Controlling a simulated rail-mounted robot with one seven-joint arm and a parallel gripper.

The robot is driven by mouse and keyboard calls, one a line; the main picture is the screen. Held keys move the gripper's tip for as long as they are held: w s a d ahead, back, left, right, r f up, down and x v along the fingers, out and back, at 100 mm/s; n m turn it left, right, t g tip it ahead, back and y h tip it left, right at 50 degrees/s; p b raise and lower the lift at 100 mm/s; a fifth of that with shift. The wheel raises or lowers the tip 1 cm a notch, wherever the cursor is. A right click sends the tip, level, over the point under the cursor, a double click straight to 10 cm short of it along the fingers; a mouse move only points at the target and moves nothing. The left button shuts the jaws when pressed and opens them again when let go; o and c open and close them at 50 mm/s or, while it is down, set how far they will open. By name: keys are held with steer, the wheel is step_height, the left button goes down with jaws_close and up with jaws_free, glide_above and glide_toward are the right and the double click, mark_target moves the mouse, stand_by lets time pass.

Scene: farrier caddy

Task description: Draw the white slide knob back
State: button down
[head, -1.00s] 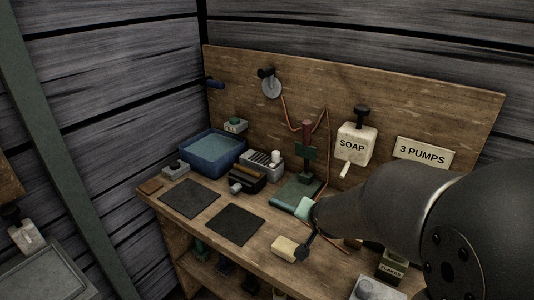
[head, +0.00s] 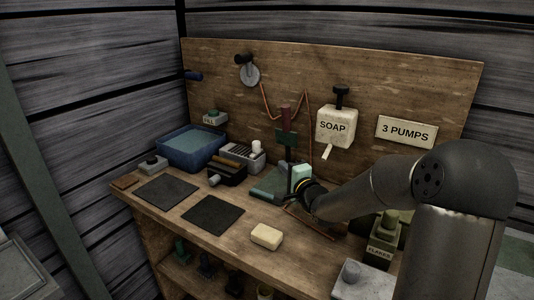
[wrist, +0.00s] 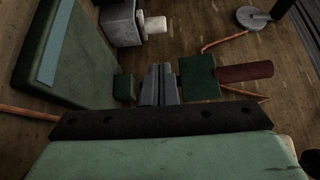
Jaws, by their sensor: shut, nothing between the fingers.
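The white slide knob (head: 256,147) stands at the right end of a grey ribbed box (head: 240,156) at the back of the bench. In the wrist view the white knob (wrist: 155,24) shows ahead, at the end of a grey block (wrist: 121,23). My gripper (head: 288,183) is over the green base, right of the knob and clear of it. In the wrist view its grey fingers (wrist: 160,70) are together and hold nothing. A green block (wrist: 200,78) with a dark red handle (wrist: 244,72) is close beside the fingers.
The green base (wrist: 70,45) is near my gripper. An orange cord (head: 268,104) hangs from the backboard. A blue tray (head: 190,150), dark mats (head: 213,214), a soap dispenser (head: 336,126) and a pale soap bar (head: 267,236) are around.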

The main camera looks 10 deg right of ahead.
mark_target(256, 149)
steer(key=x, duration=1.2)
steer(key=shift+w+a+b, duration=0.1)
steer(key=shift+w+b, duration=0.15)
steer(key=shift+b, duration=0.1)
